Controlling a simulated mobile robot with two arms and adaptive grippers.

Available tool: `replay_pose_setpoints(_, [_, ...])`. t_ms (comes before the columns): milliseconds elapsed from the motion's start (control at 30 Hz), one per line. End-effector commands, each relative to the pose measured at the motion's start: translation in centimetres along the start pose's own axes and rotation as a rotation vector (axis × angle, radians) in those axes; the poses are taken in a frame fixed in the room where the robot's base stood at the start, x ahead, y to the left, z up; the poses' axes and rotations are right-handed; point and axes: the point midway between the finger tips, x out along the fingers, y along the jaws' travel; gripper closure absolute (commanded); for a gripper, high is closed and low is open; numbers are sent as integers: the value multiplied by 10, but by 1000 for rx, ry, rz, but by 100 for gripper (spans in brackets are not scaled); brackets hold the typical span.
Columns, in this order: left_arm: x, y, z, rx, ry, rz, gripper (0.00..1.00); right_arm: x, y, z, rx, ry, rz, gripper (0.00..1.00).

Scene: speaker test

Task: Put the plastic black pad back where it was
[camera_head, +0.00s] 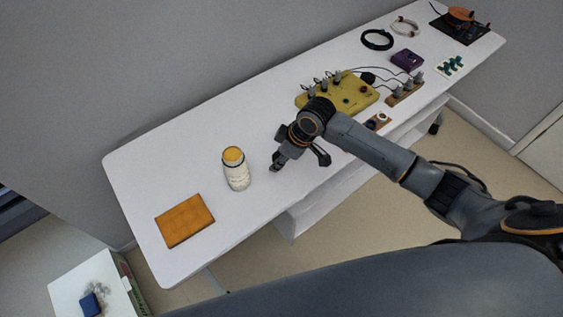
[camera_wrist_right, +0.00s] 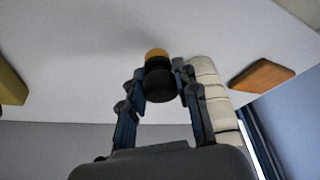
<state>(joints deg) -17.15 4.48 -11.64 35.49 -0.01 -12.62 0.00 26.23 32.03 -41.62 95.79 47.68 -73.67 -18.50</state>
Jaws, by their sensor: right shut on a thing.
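My right gripper (camera_head: 277,162) is over the white table, between the bottle and the yellow board. In the right wrist view the gripper (camera_wrist_right: 160,82) is shut on a dark, rounded thing, which I take to be the black pad (camera_wrist_right: 160,86). An orange-brown part shows at its far end. In the head view the held thing is mostly hidden by the fingers. I cannot tell whether it touches the table. My left gripper is not in view.
An orange-brown block (camera_head: 184,220) lies farther left. A yellow board with knobs (camera_head: 350,103), a purple box (camera_head: 407,59) and cables are right. Bare white table (camera_head: 190,150) lies behind the bottle.

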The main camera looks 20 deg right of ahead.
Motion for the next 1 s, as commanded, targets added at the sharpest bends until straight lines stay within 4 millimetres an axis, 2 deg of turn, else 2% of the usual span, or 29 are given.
replay_pose_setpoints(233, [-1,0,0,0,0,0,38,16,15,11,2,0,0,95])
replay_pose_setpoints(433, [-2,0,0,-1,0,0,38,40,14,20,0,1,0,95])
replay_pose_setpoints(833, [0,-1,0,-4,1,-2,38,46,14,23,0,1,1,95])
replay_pose_setpoints(867, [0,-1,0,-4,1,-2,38,46,14,23,0,0,1,67])
replay_pose_setpoints(967, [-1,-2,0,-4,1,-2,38,45,13,23,-1,0,1,47])
replay_pose_setpoints(1000, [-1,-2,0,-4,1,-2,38,45,14,23,-1,0,1,47])
